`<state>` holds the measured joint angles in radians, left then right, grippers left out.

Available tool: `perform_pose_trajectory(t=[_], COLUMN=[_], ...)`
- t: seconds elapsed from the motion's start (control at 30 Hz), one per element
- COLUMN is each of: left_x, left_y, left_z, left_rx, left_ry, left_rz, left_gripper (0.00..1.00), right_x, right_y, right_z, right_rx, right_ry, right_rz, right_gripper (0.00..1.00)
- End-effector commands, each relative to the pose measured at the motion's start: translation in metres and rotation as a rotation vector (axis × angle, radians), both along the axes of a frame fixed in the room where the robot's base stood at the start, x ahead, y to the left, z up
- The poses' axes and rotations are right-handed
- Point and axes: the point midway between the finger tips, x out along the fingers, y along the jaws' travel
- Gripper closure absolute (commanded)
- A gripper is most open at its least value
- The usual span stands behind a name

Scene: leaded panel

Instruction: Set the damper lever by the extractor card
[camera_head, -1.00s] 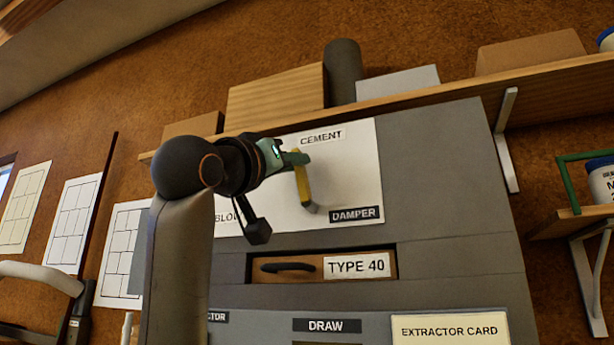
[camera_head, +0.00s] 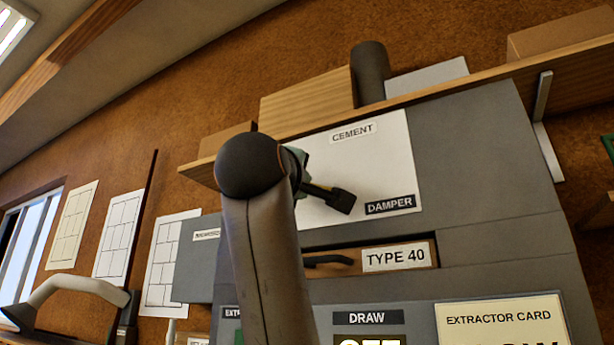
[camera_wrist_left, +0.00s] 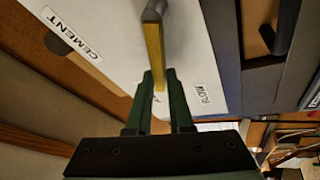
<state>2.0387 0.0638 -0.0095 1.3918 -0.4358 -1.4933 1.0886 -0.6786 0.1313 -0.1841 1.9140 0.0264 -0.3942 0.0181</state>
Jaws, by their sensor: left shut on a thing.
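The damper lever is hidden behind my left arm in the head view. In the left wrist view its yellow shaft (camera_wrist_left: 155,50) with a grey end stands between the two green fingers of my left gripper (camera_wrist_left: 158,78), which is shut on it. In the head view only a sliver of the gripper's teal body shows beside the arm. The white panel behind carries the labels CEMENT (camera_head: 353,131) and DAMPER (camera_head: 390,204). A third label (camera_wrist_left: 199,93), seemingly BLOW, shows in the wrist view. The extractor card (camera_head: 500,317) is at lower right, its large lettering cut off. My right gripper is out of view.
A TYPE 40 drawer (camera_head: 344,261) with a dark handle sits below the panel. A DRAW label (camera_head: 366,318) has yellow characters under it, cut off. A wooden shelf (camera_head: 455,95) with boxes and a dark cylinder (camera_head: 370,72) runs above. Patterned sheets (camera_head: 118,236) hang left.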

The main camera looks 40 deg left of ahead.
Motion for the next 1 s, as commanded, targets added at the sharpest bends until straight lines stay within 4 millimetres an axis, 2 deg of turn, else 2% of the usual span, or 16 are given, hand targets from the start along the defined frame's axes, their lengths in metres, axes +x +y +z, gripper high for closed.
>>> perform_pose_trajectory(t=[0.2, 0.5, 1.0], left_x=[-0.001, -0.001, -0.001], left_y=[0.002, 0.004, 0.005], left_z=[-0.011, -0.023, -0.029], left_rx=[-0.181, -0.353, -0.432], left_ry=[-0.041, -0.083, -0.1], left_rz=[-0.002, 0.0, 0.002], left_gripper=[1.0, 1.0, 1.0], right_x=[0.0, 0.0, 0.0], right_y=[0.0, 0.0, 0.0], right_z=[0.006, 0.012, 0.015], right_rx=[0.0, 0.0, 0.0], right_ry=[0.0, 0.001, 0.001], right_rz=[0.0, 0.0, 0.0], right_gripper=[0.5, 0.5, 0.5])
